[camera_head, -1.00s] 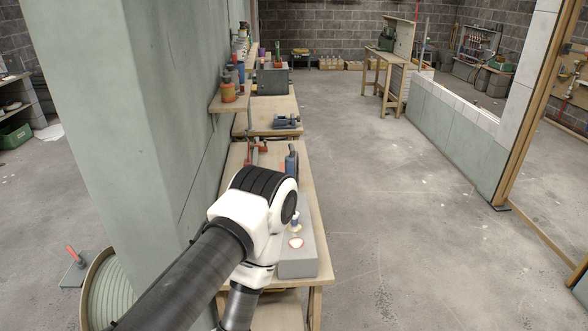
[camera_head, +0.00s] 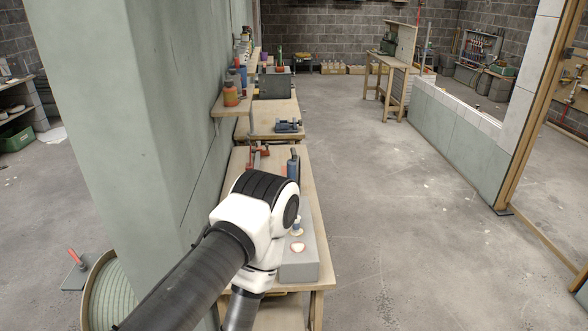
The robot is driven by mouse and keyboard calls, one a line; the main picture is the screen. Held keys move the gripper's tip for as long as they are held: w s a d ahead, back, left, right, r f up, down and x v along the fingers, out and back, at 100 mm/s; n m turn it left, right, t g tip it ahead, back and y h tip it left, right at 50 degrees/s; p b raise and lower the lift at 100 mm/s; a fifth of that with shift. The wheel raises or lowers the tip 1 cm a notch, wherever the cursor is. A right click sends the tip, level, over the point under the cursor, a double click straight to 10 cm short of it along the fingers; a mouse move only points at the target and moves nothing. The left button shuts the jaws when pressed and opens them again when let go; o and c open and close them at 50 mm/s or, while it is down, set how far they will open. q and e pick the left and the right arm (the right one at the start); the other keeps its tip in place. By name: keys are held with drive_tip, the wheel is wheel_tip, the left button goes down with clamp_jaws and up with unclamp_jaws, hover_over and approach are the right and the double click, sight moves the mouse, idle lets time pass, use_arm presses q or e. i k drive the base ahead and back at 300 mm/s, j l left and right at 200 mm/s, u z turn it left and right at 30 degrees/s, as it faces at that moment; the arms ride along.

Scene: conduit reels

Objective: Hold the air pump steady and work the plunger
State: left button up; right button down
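I cannot make out the air pump or its plunger for certain. A dark blue upright cylinder (camera_head: 293,164) stands on the near bench behind my arm, and its lower part is hidden. One of my arms, with a white and black joint, comes in from the lower left and crosses the near bench. The part of this arm past the joint bends down out of the picture, so no gripper shows. My other arm is not in view.
The near wooden bench (camera_head: 312,205) stands along the green wall (camera_head: 110,130). A grey box (camera_head: 305,268) sits on its front. A further bench holds a blue vise (camera_head: 288,126). A hose reel (camera_head: 108,298) stands at lower left. The concrete floor right of the benches is clear.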

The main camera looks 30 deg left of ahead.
sight(293, 153)
drive_tip(key=u, duration=0.25)
drive_tip(key=i+l+u, duration=0.3)
drive_tip(key=l+u, duration=0.25)
drive_tip(key=i+l+u, duration=0.15)
drive_tip(key=l+u, duration=0.15)
drive_tip(key=i+l+u, duration=0.1)
drive_tip(key=l+u, duration=0.2)
drive_tip(key=l, duration=0.05)
